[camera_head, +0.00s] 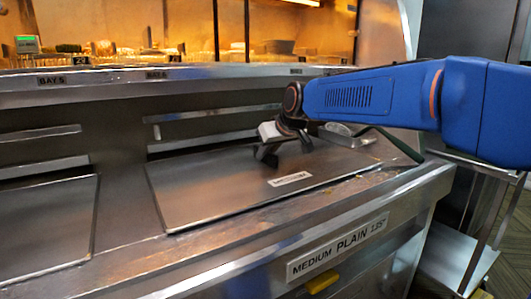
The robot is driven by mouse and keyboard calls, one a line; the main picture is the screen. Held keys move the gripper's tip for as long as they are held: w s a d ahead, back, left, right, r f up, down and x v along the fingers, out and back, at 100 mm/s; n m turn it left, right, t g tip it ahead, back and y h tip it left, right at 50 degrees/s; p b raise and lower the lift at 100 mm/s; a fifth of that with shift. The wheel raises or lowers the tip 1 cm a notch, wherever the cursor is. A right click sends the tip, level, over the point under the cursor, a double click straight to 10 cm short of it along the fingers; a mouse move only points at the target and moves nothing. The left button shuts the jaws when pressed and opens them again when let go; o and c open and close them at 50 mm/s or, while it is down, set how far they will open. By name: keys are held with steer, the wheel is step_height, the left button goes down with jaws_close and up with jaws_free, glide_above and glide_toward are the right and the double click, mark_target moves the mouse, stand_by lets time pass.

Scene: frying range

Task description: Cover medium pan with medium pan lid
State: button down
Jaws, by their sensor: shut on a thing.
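The medium pan is hidden, with no opening showing around the lid. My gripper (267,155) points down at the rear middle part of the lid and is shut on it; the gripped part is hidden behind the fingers.
Another flat steel lid (45,225) lies to the left. A lit glass cabinet (285,30) with food stands behind. A steel side shelf (450,258) is at the right. A metal piece (347,135) lies behind my arm.

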steer(key=shift+f, duration=0.55)
stand_by(0.4)
steer(key=c, duration=1.6)
jaws_free()
steer(key=shift+c, duration=0.2)
steer(key=shift+o, duration=1)
steer(key=shift+r, duration=3.6)
